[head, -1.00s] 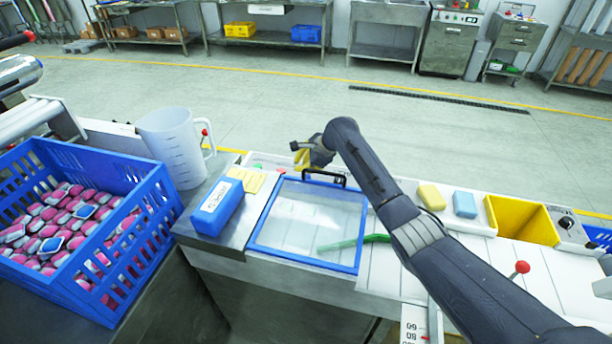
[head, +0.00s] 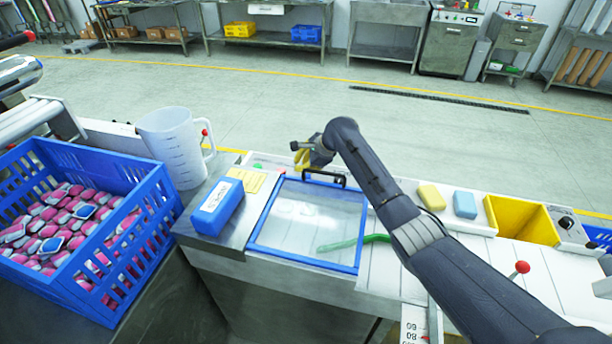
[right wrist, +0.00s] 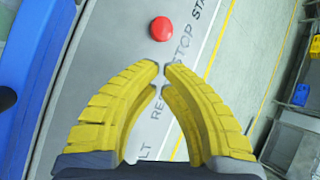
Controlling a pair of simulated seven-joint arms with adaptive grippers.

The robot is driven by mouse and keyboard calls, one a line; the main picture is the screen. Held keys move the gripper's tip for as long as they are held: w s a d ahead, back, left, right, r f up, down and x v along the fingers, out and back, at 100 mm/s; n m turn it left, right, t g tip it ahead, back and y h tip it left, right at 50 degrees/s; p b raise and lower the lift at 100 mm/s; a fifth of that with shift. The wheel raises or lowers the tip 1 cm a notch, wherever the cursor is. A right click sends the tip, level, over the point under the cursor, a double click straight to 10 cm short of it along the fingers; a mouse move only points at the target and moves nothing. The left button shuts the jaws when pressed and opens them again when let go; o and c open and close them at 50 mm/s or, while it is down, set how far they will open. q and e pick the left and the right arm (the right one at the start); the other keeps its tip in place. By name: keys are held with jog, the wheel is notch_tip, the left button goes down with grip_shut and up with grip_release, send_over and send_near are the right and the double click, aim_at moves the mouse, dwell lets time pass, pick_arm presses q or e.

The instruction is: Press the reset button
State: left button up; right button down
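My right gripper (head: 302,158) is above the far edge of the bench, behind the blue-framed clear lid (head: 258,212). In the right wrist view its yellow fingers (right wrist: 161,68) curve together, tips almost meeting, with nothing seen between them. Beyond the tips is a grey panel (right wrist: 112,62) with a red button (right wrist: 161,28) beside the word STOP. A partly covered label starting with "RE" (right wrist: 156,102) shows between the fingers. No button beside that label is visible; a finger may hide it. My left gripper is not in view.
A blue crate of pink and blue packs (head: 160,190), a clear jug (head: 168,150) and a blue box (head: 217,208) stand left of the lid.

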jog(key=shift+f, duration=0.2)
jog(key=shift+f, duration=0.2)
jog(key=shift+f, duration=0.55)
dwell(1.3)
jog(key=shift+r, duration=0.95)
jog(key=shift+r, duration=2.5)
jog(key=shift+d, duration=0.1)
